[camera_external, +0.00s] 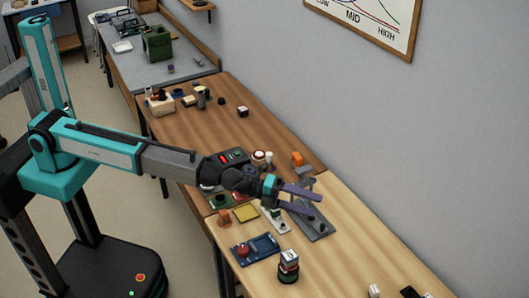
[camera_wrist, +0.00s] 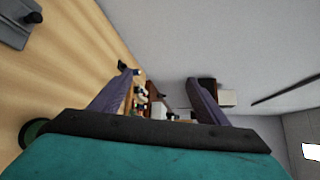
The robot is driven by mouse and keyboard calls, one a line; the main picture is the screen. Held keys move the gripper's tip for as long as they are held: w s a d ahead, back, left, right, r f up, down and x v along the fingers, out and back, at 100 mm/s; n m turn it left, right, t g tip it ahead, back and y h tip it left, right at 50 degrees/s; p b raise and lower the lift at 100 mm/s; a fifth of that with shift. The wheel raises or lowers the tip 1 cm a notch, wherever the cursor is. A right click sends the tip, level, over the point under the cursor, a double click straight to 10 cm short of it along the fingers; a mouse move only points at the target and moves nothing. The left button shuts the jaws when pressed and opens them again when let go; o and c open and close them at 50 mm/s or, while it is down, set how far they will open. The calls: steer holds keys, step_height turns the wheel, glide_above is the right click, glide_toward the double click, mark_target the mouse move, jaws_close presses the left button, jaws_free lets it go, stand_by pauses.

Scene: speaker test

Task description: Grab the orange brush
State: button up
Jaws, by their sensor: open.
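Two small orange things show in the external view, and both are too small for me to tell which is the brush. One is a bright orange block-like thing (camera_external: 297,158) near the back of the table by the wall. The other is a darker orange, rounded thing (camera_external: 224,217) at the table's front edge, left of a yellow square (camera_external: 246,213). My gripper (camera_external: 316,205) is open and empty, with purple fingers spread above a grey flat stand. In the wrist view my gripper (camera_wrist: 160,78) also shows open, with no orange thing clear between its fingers.
A dark round thing with a white cube (camera_external: 289,260) stands nearer. The wall (camera_external: 400,150) bounds the table's right side. Light wood (camera_external: 345,255) is bare right of the cube.

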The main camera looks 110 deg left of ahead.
steer(key=s+a+m+y, duration=0.1)
steer(key=a+m, duration=0.1)
steer(key=a, duration=0.5)
steer(key=s+a+m+t+y, duration=0.1)
steer(key=s+a+m, duration=0.1)
steer(key=a, duration=0.6)
steer(key=s+a+m+t+y, duration=0.1)
steer(key=s+a+m+y, duration=0.1)
steer(key=a, duration=0.6)
steer(key=shift+a+b, duration=0.2)
steer(key=shift+b, duration=0.15)
steer(key=s+a+f+m+g+y+b, duration=0.1)
steer(key=s+a+f+g+y+b, duration=0.2)
steer(key=s+a+f, duration=0.5)
steer(key=g+y+b, duration=0.1)
steer(key=g+b, duration=0.2)
steer(key=g, duration=0.3)
glide_toward(294, 156)
steer(key=s+d, duration=0.1)
steer(key=d, duration=0.1)
steer(key=shift+s+a+r+n, duration=0.1)
steer(key=shift+s+r+n, duration=0.05)
steer(key=shift+r+n, duration=0.25)
steer(key=shift+p+x, duration=0.9)
steer(key=shift+x, duration=3.4)
steer(key=shift+a+r, duration=0.1)
